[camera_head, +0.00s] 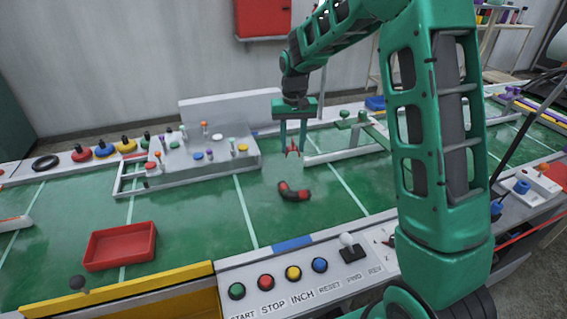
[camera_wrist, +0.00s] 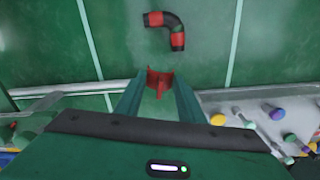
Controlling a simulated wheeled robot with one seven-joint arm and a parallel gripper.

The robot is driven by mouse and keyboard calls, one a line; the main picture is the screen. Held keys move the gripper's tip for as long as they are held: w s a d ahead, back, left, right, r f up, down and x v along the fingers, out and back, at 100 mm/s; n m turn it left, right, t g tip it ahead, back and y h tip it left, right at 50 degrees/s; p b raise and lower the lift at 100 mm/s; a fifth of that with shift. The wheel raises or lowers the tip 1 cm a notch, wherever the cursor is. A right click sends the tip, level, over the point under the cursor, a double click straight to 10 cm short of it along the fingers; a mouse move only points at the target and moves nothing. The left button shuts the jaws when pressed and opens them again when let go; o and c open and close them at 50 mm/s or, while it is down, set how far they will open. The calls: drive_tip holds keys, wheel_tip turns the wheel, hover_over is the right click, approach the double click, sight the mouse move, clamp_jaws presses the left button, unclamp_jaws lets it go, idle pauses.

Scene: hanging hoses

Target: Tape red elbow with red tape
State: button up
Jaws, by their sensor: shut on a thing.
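The red elbow (camera_head: 293,194) is a bent dark pipe piece with red bands at both ends. It lies on the green work surface near the middle of the head view. It also shows at the top of the wrist view (camera_wrist: 174,22). My gripper (camera_head: 292,150) points down above the surface, behind the elbow in the head view and apart from it. In the wrist view its fingers (camera_wrist: 159,82) are shut on a small red piece (camera_wrist: 159,79). I cannot tell for sure that this piece is the red tape.
A red tray (camera_head: 120,246) sits at left. A grey rack (camera_head: 205,160) with coloured pegs stands behind. A white-and-green stand (camera_head: 345,150) is right of my gripper. A button panel (camera_head: 290,285) lines the front edge. Green surface around the elbow is clear.

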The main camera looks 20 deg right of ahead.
sight(285, 187)
drive_tip(key=s+a+f+n, duration=0.1)
drive_tip(key=s+a+n, duration=0.1)
drive_tip(key=s+a, duration=0.1)
drive_tip(key=s+a+f, duration=0.1)
drive_tip(key=s, duration=0.1)
drive_tip(key=shift+s+a+f+n, duration=0.15)
drive_tip(key=shift+a+f+n, duration=0.1)
drive_tip(key=shift+f+n, duration=0.15)
drive_tip(key=shift+f, duration=0.15)
drive_tip(key=shift+f, duration=1.75)
drive_tip(key=shift+f, duration=1.95)
idle(0.9)
drive_tip(key=o, duration=1.1)
